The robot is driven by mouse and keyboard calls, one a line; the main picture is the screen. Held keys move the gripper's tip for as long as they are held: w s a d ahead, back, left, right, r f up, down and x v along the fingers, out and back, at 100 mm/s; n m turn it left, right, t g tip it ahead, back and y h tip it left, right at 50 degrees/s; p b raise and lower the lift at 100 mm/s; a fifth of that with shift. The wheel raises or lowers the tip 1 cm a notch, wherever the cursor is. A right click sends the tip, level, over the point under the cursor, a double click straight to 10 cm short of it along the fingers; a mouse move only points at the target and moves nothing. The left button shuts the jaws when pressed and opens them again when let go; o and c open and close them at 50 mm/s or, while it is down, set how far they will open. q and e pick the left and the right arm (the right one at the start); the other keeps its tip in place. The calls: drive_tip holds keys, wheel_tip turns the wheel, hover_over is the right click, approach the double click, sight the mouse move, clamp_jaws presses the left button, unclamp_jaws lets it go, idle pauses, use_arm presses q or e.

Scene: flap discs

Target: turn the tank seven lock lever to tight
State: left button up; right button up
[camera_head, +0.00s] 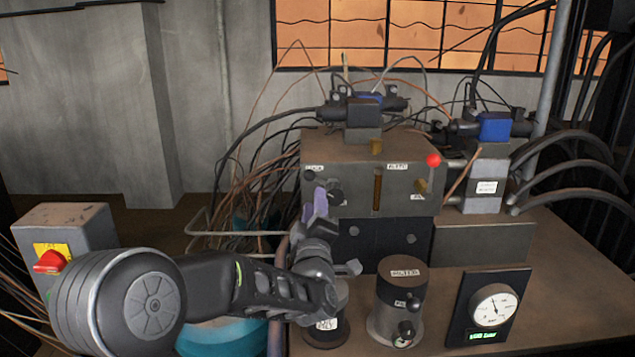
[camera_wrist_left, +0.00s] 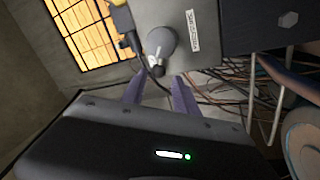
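My left gripper (camera_head: 315,204) has purple fingers and is raised at the left front of a grey machine box (camera_head: 360,165). A dark round knob with a short lever (camera_head: 335,197) sits on that face, close to the fingertips. I cannot tell which control is the tank seven lock lever. My right gripper is not in view.
A red-ball lever (camera_head: 433,161) is at the box's right. A labelled dark cylinder (camera_head: 400,290) and a gauge panel (camera_head: 490,307) stand on the bench front. A grey box with a red switch (camera_head: 50,262) is at left. Loose cables (camera_head: 265,165) hang left of the machine.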

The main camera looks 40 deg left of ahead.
sight(315, 180)
use_arm(q)
drive_tip(key=shift+p+x, duration=0.95)
drive_tip(key=shift+x, duration=2.95)
drive_tip(key=shift+f, duration=0.1)
drive_tip(key=shift+c, duration=0.5)
clamp_jaws()
